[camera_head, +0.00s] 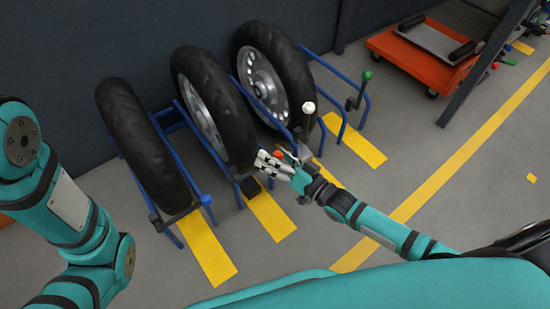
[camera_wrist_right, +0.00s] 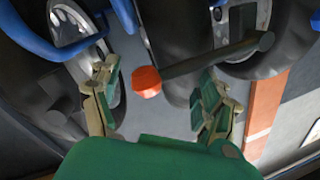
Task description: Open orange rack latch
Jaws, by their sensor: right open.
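The orange rack latch has a round orange knob (camera_head: 278,154) in the head view, partly hidden by my right gripper (camera_head: 268,165). In the right wrist view the orange knob (camera_wrist_right: 147,82) sits at the end of a dark lever (camera_wrist_right: 215,57). My right gripper (camera_wrist_right: 155,102) is open, with one finger to each side of the knob. The knob lies between or just beyond the fingertips; I cannot tell if they touch it. My left gripper is outside the frames.
Black tyres stand in blue racks (camera_head: 333,121) along a dark wall. Neighbouring latches have a blue knob (camera_head: 206,200), a white knob (camera_head: 309,107) and a green knob (camera_head: 366,75). An orange cart (camera_head: 415,66) stands at the back right.

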